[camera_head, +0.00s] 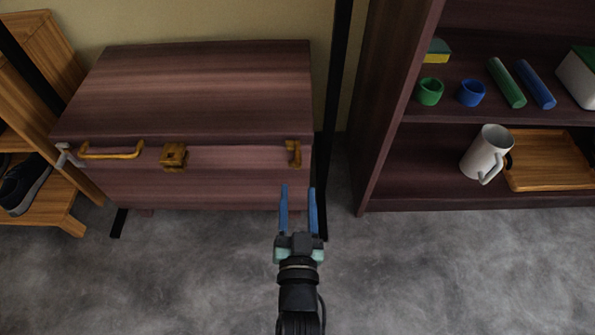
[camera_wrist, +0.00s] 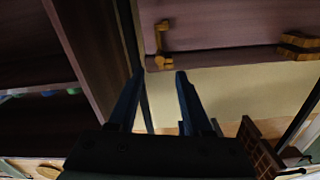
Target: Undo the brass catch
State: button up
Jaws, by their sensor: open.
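A dark reddish wooden chest (camera_head: 190,85) stands closed against the wall. Its front bears a square brass block (camera_head: 173,156) in the middle, a long brass handle (camera_head: 112,151) at the left and a small brass fitting (camera_head: 293,153) at the right. I cannot tell for sure which one is the catch. My gripper (camera_head: 298,190) is open and empty, in front of and below the right fitting, apart from it. In the wrist view the right fitting (camera_wrist: 162,42) lies just beyond my fingertips (camera_wrist: 159,73), and the block (camera_wrist: 298,46) is at the right edge.
A dark shelf (camera_head: 385,130) at the right holds a white mug (camera_head: 485,150), a wooden tray (camera_head: 545,160) and small coloured items. A black post (camera_head: 334,90) rises beside the chest's right side. A wooden rack (camera_head: 55,200) with shoes stands left. The grey floor (camera_head: 180,280) in front is clear.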

aim_at(298, 170)
jog(key=w+b, duration=0.2)
jog(key=w, duration=0.5)
jog(key=shift+w, duration=0.25)
grip_shut()
dwell(1.1)
